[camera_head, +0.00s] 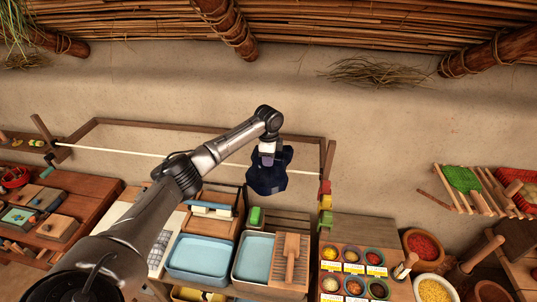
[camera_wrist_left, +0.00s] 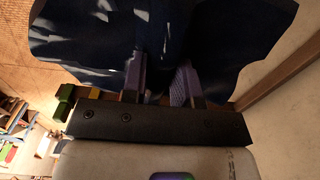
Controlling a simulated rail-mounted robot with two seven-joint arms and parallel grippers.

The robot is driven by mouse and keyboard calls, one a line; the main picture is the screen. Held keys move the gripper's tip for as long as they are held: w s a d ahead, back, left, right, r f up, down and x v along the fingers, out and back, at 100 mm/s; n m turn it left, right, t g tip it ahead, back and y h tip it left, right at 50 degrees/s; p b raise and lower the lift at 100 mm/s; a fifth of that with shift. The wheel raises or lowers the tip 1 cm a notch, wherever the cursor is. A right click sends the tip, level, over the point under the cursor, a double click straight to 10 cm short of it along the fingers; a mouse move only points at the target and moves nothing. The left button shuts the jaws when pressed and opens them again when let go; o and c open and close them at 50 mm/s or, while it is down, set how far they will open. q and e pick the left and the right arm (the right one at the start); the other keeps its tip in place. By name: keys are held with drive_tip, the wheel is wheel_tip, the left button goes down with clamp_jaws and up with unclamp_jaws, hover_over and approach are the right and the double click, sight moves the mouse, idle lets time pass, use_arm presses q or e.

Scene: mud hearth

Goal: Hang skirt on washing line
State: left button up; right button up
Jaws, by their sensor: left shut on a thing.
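The skirt (camera_head: 268,181) is dark navy cloth. It hangs bunched below my left gripper (camera_head: 268,158), near the right part of the washing line. The left gripper is shut on it. In the left wrist view the skirt (camera_wrist_left: 100,35) spreads across the top of the picture, beyond the fingers of the gripper (camera_wrist_left: 165,80). The washing line (camera_head: 120,152) is a pale cord stretched across a wooden frame along the wall. The skirt and gripper overlap the line in the head view; I cannot tell whether the cloth touches it. My right gripper is not in view.
Below the line stand blue basins (camera_head: 200,258), a wooden washboard (camera_head: 290,262) and a white tiled board. Coloured clips (camera_head: 325,201) sit by the frame's right post (camera_head: 329,160). Spice bowls (camera_head: 355,270) fill the lower right. The wall above the frame is clear.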

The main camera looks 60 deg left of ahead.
use_arm(q)
drive_tip(key=shift+f, duration=1.5)
drive_tip(key=o, duration=0.9)
drive_tip(key=shift+f, duration=0.1)
drive_tip(key=shift+r+b, duration=0.3)
drive_tip(key=shift+b, duration=0.1)
wheel_tip(320, 180, up, 13)
drive_tip(key=b, duration=0.3)
drive_tip(key=shift+r, duration=0.15)
